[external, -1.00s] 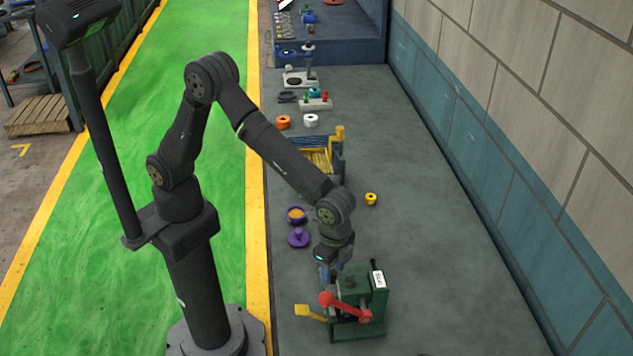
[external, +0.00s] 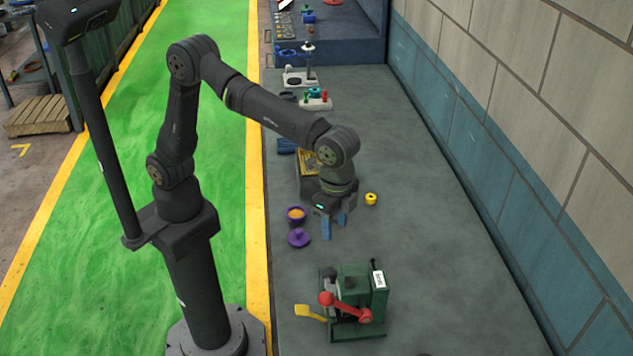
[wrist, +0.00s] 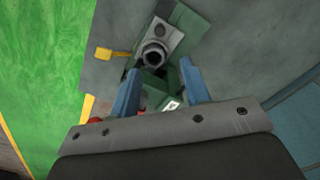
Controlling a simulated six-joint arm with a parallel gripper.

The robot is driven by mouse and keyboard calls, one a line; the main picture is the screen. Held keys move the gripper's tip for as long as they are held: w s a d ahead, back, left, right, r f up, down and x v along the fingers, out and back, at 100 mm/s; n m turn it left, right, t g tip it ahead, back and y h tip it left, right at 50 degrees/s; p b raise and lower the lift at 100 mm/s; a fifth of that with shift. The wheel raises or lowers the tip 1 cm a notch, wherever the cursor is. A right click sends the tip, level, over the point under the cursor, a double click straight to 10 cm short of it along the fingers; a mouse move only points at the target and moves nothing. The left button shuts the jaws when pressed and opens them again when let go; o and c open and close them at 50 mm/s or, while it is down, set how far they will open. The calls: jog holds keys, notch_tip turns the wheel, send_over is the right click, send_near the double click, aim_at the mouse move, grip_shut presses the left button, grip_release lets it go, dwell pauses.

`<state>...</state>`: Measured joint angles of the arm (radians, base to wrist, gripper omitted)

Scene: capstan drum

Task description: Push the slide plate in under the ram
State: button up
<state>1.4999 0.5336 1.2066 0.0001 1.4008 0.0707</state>
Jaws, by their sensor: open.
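The green press (external: 349,319) stands near the front of the bench, with a red lever (external: 345,306) across its front and a white label on top. A yellow tab (external: 309,312), which looks like the handle of the slide plate, sticks out on its left. The tab also shows in the wrist view (wrist: 112,53). A dark round part, perhaps the ram (wrist: 155,52), shows at the top of the press in the wrist view. How far the plate lies under it cannot be told. My gripper (external: 336,223) is open and empty, above the bench behind the press and clear of it.
A yellow bin (external: 309,164) is partly behind my arm. Bare bench lies right of the press.

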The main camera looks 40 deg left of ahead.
jog(key=shift+r, duration=0.95)
jog(key=shift+a, duration=0.1)
jog(key=a+f+h, duration=0.1)
jog(key=a+h, duration=0.3)
jog(key=a, duration=0.3)
send_near(333, 272)
jog(key=shift+h, duration=0.3)
jog(key=x, duration=0.8)
jog(key=shift+a+f, duration=0.15)
jog(key=shift+f, duration=0.15)
grip_shut()
